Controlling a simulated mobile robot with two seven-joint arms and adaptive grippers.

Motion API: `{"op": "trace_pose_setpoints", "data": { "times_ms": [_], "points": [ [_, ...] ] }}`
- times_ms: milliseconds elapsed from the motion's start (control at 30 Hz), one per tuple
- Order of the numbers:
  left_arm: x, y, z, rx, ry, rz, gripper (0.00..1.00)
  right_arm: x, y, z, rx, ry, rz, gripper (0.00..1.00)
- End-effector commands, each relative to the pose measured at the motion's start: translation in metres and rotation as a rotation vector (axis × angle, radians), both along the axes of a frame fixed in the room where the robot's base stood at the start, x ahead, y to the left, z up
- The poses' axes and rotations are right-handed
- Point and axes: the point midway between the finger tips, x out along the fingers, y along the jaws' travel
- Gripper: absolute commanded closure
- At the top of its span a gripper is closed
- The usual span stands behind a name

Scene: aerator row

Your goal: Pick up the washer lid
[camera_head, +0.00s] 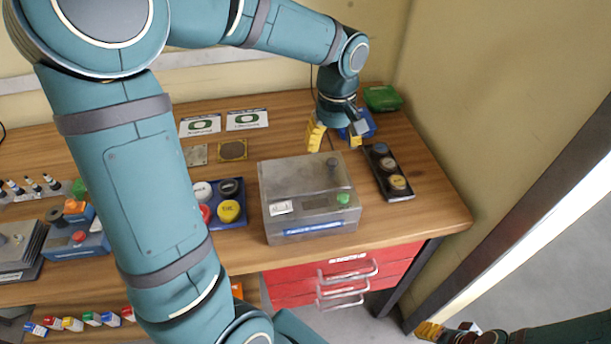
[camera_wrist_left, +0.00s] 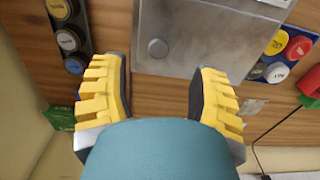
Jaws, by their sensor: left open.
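The washer (camera_head: 311,217) is a grey box with a green button on the front half of the workbench. Its lid (camera_head: 290,173) is a flat grey panel on top with a small round knob (camera_head: 332,162) near the back right. The lid (camera_wrist_left: 200,30) and knob (camera_wrist_left: 157,48) also show in the left wrist view. My left gripper (camera_head: 335,136) is open and empty just behind the washer, its yellow fingers spread. In the wrist view the gripper (camera_wrist_left: 160,78) has the knob between and beyond its fingertips. My right gripper (camera_head: 430,330) is low at the bottom right, far from the washer.
A black tray (camera_head: 397,197) of round jars stands close right of the washer. A blue tray (camera_head: 240,218) with coloured lids stands left. A green box (camera_head: 382,98) and a blue item are behind. Red drawers (camera_head: 290,288) are below.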

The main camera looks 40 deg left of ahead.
Motion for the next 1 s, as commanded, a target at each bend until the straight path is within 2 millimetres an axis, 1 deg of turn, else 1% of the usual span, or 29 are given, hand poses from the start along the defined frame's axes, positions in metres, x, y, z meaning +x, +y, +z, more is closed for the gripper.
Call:
{"op": "trace_pose_setpoints", "data": {
  "times_ms": [167,400,500,600,800,833,867,900,1000],
  "points": [
    [0.000,-0.001,-0.011,0.000,0.000,-0.001,0.39,0.001,0.000,-0.003,0.000,-0.002,-0.001,0.53],
    [-0.001,-0.003,-0.046,0.000,0.003,-0.001,0.39,0.003,0.000,-0.014,-0.001,-0.007,-0.002,0.53],
    [0.000,-0.003,-0.055,0.000,0.001,-0.002,0.39,0.003,0.000,-0.016,-0.001,-0.008,-0.002,0.53],
    [0.000,-0.003,-0.058,0.000,-0.001,-0.002,0.39,0.003,0.000,-0.016,-0.001,-0.009,-0.002,0.53],
    [0.000,-0.003,-0.057,0.000,-0.001,-0.002,0.39,0.003,0.000,-0.016,-0.001,-0.009,-0.002,0.53],
    [0.000,-0.003,-0.057,0.000,-0.001,-0.002,0.44,0.003,0.000,-0.016,-0.001,-0.009,-0.002,0.53],
    [0.000,-0.003,-0.057,0.000,-0.001,-0.002,0.55,0.003,0.000,-0.016,-0.001,-0.009,-0.002,0.53],
    [0.000,-0.003,-0.057,0.000,-0.001,-0.002,0.69,0.003,0.000,-0.016,-0.001,-0.009,-0.002,0.53],
    [0.000,-0.003,-0.057,0.000,-0.001,-0.001,1.00,0.003,0.000,-0.016,-0.001,-0.009,-0.002,0.53]
  ]
}}
